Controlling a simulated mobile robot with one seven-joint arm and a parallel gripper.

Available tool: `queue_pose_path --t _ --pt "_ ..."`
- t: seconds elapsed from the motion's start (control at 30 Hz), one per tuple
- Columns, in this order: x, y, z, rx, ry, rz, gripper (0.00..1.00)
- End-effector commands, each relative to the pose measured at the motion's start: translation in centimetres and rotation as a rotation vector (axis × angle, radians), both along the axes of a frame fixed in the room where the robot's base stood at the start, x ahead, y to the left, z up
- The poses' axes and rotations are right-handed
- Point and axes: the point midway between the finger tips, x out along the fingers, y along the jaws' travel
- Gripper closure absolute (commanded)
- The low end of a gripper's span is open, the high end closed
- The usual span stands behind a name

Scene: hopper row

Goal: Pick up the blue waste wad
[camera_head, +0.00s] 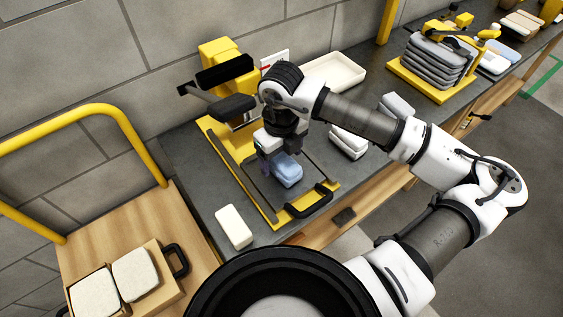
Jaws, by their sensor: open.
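The blue waste wad (287,174) lies on the bed of a yellow-framed hopper or press (269,214) on the dark bench. My gripper (274,158) points down at the wad's upper left edge. It is open, and its fingers partly hide that side of the wad. From this angle I cannot tell whether the fingers touch the wad or reach around it.
A black handle (308,201) stands at the frame's front edge. A yellow post with black arms (223,77) rises behind. White blocks lie left (234,227) and right (348,141) of the frame. A cream tray (334,73) sits behind; a wooden cart (205,262) stands left.

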Motion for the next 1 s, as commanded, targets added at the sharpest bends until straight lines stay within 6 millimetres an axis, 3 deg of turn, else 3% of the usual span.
queue_pose_path --t 0.13,0.5,0.57,0.83,1.0 --pt "0.0 0.0 0.0 0.000 0.000 0.000 0.25" --pt "0.0 0.0 0.0 -0.001 -0.001 0.000 0.73" --pt "0.0 0.0 0.0 -0.001 -0.001 0.000 0.77" --pt "0.1 0.0 0.4 -0.002 -0.001 -0.001 0.77" --pt "0.1 -0.1 1.9 -0.003 -0.004 -0.001 0.77"
